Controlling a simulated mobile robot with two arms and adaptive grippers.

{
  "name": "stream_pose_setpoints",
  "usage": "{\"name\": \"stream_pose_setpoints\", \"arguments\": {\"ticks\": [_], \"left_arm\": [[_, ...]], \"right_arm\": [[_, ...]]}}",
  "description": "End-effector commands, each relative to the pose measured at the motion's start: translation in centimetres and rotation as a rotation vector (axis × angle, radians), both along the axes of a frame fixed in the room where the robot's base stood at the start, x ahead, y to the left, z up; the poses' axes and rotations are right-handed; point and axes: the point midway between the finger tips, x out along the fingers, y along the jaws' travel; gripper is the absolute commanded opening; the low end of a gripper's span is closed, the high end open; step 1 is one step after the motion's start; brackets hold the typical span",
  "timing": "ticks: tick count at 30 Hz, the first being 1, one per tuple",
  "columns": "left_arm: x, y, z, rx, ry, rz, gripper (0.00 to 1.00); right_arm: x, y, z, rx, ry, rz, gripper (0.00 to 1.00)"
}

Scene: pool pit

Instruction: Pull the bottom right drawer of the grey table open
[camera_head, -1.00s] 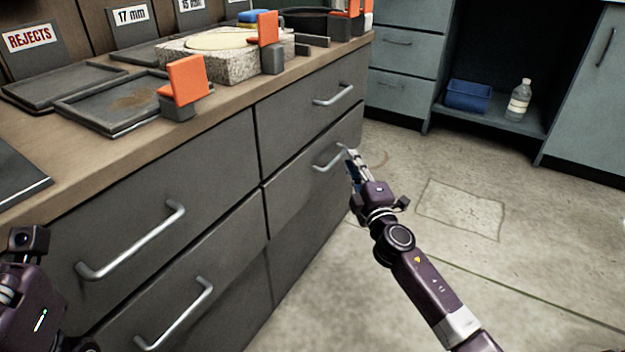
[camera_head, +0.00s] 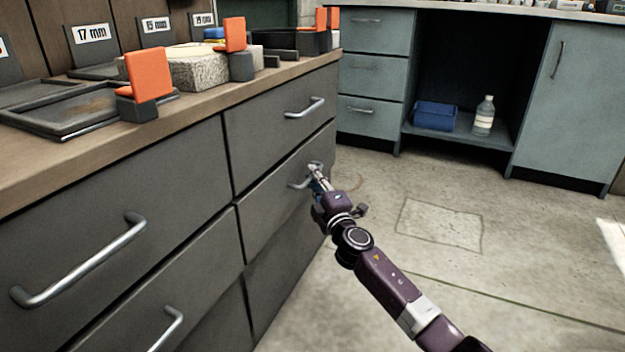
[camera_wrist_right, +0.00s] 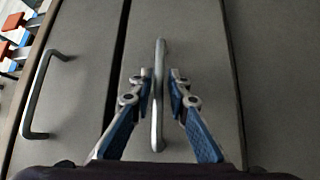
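The grey table (camera_head: 205,168) has dark grey drawers with silver bar handles. The bottom right drawer (camera_head: 262,212) looks flush with the front. Its handle (camera_head: 295,185) is partly covered by my right gripper (camera_head: 316,172). In the right wrist view, the handle (camera_wrist_right: 158,125) runs between the two fingertips of the gripper (camera_wrist_right: 161,88), one on each side. The fingertips are close to the bar, with a narrow gap at the right one; I cannot tell whether they grip it. My left gripper is out of view.
The upper right drawer handle (camera_head: 305,108) is above my gripper. Trays (camera_head: 62,112) and orange-backed blocks (camera_head: 146,88) stand on the tabletop. A blue-grey cabinet (camera_head: 372,75) stands behind, with a blue bin (camera_head: 435,116) and bottle (camera_head: 484,117) on its shelf. The floor (camera_head: 440,225) to the right is clear.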

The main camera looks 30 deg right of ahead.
Motion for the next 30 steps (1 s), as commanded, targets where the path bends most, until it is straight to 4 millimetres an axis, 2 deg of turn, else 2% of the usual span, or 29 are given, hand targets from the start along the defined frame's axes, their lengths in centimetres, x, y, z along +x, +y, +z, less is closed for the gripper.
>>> {"name": "stream_pose_setpoints", "arguments": {"ticks": [4,12,17,30], "left_arm": [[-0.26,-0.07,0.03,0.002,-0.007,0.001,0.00],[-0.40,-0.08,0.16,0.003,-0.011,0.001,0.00],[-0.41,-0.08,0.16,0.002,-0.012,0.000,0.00],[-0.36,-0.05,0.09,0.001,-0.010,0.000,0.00]], "right_arm": [[0.73,-0.18,0.11,-0.001,-0.001,-0.001,0.16],[0.84,-0.19,0.17,-0.001,0.000,-0.001,0.16],[0.83,-0.18,0.17,-0.001,0.000,0.000,0.00],[0.81,-0.15,0.11,-0.001,0.000,0.000,0.00]]}}
